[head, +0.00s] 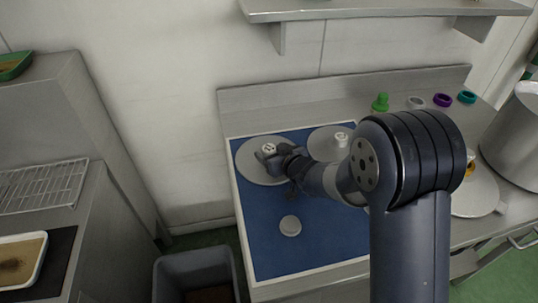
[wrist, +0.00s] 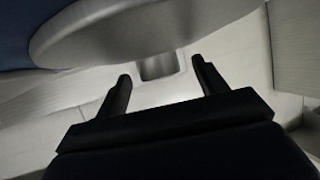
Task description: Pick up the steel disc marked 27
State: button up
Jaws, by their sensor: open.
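A round pale steel disc (head: 250,172) with a raised knob (head: 268,148) lies at the back left of the blue mat. A dark mark shows on the knob's top, too small to read surely. A second knobbed disc (head: 318,146) lies to its right, partly behind my arm; its knob also bears a mark that I cannot read. My gripper (head: 271,156) is open at the left disc's knob. In the wrist view a disc (wrist: 100,35) fills the top, and its knob (wrist: 157,67) shows between my two spread fingers, with gaps on both sides.
A small round pale piece (head: 290,226) lies on the blue mat (head: 265,255). A green knob piece (head: 380,102) and several coloured rings stand along the back. A large pot (head: 515,135) and another plate (head: 478,195) are at right. A shelf (head: 390,10) hangs above; a grey bin (head: 195,270) stands below left.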

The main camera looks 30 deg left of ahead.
jog(key=shift+w+a+f, duration=0.2)
jog(key=shift+w+a, duration=0.1)
jog(key=shift+a, duration=0.1)
jog(key=shift+c, duration=0.5)
